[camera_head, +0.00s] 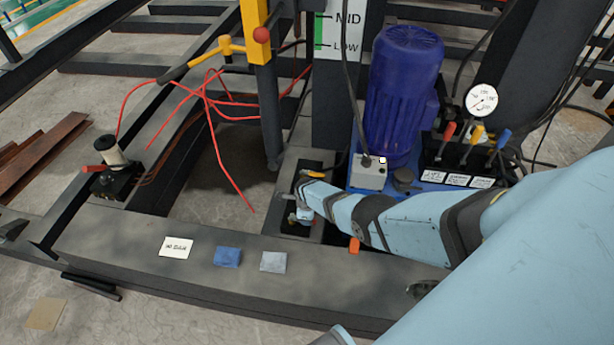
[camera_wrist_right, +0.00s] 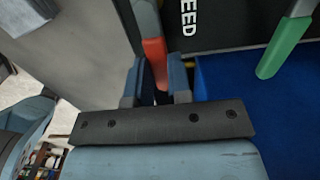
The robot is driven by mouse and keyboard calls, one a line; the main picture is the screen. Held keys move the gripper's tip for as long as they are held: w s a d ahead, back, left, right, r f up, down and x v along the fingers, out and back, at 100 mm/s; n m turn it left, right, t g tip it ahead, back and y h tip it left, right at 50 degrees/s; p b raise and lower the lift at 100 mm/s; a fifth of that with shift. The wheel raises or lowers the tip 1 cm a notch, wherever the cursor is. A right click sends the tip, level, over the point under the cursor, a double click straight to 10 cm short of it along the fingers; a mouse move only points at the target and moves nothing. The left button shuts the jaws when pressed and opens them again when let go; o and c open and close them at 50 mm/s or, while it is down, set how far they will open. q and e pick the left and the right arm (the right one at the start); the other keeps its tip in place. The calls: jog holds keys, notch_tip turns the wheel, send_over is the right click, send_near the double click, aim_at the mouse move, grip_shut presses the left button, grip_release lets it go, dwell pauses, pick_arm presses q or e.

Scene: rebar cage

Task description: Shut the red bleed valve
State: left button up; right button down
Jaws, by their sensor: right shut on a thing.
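The red bleed valve's handle (camera_wrist_right: 155,62) is in the right wrist view, between the two fingers of my right gripper (camera_wrist_right: 158,88). The fingers are shut on it. A black plate beside it carries white lettering that ends in "EED". In the head view my right gripper (camera_head: 303,203) reaches down into the dark recess of the frame, left of the blue motor. There the gripper and arm cover most of the valve, so its handle cannot be made out. My left gripper is not in view.
A green lever (camera_wrist_right: 284,47) is right of the red handle. The blue motor (camera_head: 403,85), a gauge (camera_head: 481,100) and a black lever block (camera_head: 465,158) stand close to my right arm. A white card (camera_head: 176,247) and two cloths (camera_head: 227,257) lie on the front beam.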

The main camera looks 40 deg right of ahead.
jog(key=shift+s, duration=0.15)
jog(key=c, duration=1)
grip_release()
jog(key=shift+c, duration=0.2)
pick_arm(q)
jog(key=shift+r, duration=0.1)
pick_arm(e)
jog(key=shift+r, duration=0.25)
notch_tip(320, 180, up, 4)
jog(key=p, duration=0.4)
jog(key=shift+r, duration=0.1)
pick_arm(q)
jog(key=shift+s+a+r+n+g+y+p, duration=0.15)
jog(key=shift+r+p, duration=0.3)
jog(key=shift+p, duration=0.5)
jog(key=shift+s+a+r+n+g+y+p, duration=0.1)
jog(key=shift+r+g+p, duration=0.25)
jog(key=shift+p, duration=0.55)
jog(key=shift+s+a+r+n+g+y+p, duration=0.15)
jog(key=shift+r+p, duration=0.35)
jog(key=shift+p, duration=0.45)
pick_arm(e)
notch_tip(320, 180, up, 9)
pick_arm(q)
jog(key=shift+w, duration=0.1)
